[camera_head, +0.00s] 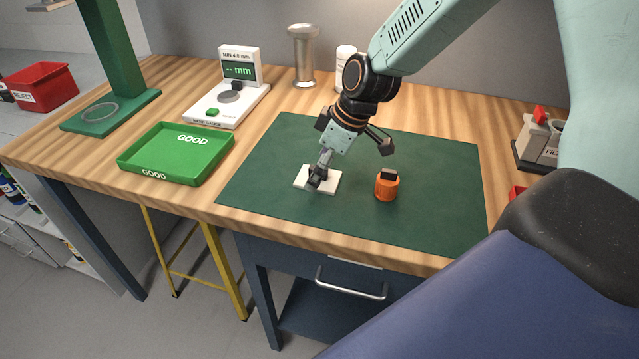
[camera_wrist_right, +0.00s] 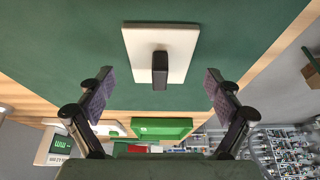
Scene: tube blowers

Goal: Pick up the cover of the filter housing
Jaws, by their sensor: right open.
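A flat white plate (camera_head: 332,182) with a dark upright grip lies on the green mat; I take it to be the cover. In the right wrist view the plate (camera_wrist_right: 189,42) lies just ahead, its dark grip (camera_wrist_right: 160,68) centred between my fingers. My right gripper (camera_head: 352,163) is open above the plate, and one finger partly hides the plate and its grip in the head view. In the wrist view the spread fingers of my right gripper (camera_wrist_right: 158,90) are empty and appear apart from the grip. My left gripper is not in view.
An orange cylinder (camera_head: 387,189) with a black top stands right of the plate. A green GOOD tray (camera_head: 168,176), a white gauge (camera_head: 239,72) and a green stand (camera_head: 120,60) are left. A grey block labelled FILT (camera_head: 541,143) is right. The front of the mat (camera_head: 290,218) is clear.

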